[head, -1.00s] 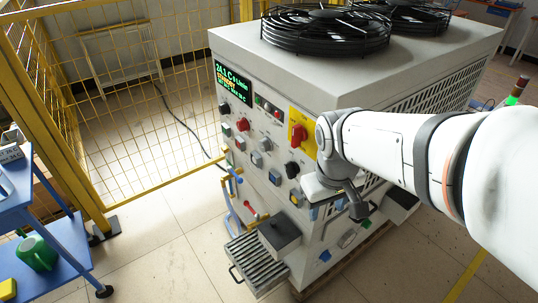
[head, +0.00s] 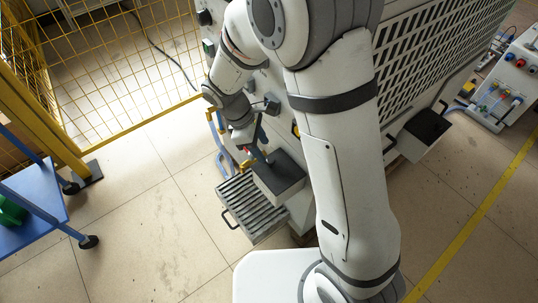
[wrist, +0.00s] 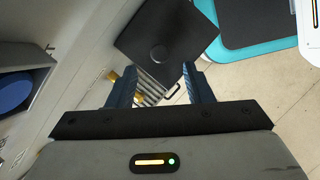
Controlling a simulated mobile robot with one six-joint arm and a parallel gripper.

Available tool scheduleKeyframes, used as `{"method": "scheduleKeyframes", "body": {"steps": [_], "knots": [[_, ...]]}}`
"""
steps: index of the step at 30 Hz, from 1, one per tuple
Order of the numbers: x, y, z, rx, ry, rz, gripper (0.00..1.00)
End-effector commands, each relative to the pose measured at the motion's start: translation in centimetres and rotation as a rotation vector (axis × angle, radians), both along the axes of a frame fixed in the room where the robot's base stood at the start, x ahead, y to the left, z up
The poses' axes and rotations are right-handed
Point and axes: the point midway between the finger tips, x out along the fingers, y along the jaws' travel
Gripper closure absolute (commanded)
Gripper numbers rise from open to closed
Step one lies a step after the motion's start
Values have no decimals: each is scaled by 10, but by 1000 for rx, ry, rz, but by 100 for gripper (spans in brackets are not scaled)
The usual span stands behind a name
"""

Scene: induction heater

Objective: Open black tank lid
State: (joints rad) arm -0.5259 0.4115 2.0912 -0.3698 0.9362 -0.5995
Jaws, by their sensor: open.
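The black tank lid (head: 281,172) is a flat dark square lying over a small pale tank at the machine's lower front corner. It looks closed. In the wrist view the lid (wrist: 172,28) is ahead of my gripper, with a round dark knob (wrist: 159,53) on its face. My gripper (wrist: 158,72) is open, and its two blue-grey fingers point towards the lid with the knob between and beyond their tips. Nothing is held. In the head view my gripper (head: 258,150) is at the lid's upper left, partly hidden by my arm; contact cannot be told.
A slatted metal tray (head: 243,207) with a handle sits left of the tank. Coloured pipes and valves (head: 222,140) are close to my gripper on the machine's front. A second black-topped box (head: 427,125) is on the right side.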

Motion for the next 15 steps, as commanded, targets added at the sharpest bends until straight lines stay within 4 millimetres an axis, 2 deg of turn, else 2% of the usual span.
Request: {"method": "scheduleKeyframes", "body": {"steps": [1, 6, 15], "knots": [[-1, -5, -11, -3, 3, -2, 54], [-3, -15, -35, -1, 3, -4, 54], [-4, -21, -48, 1, 0, -5, 54]]}}
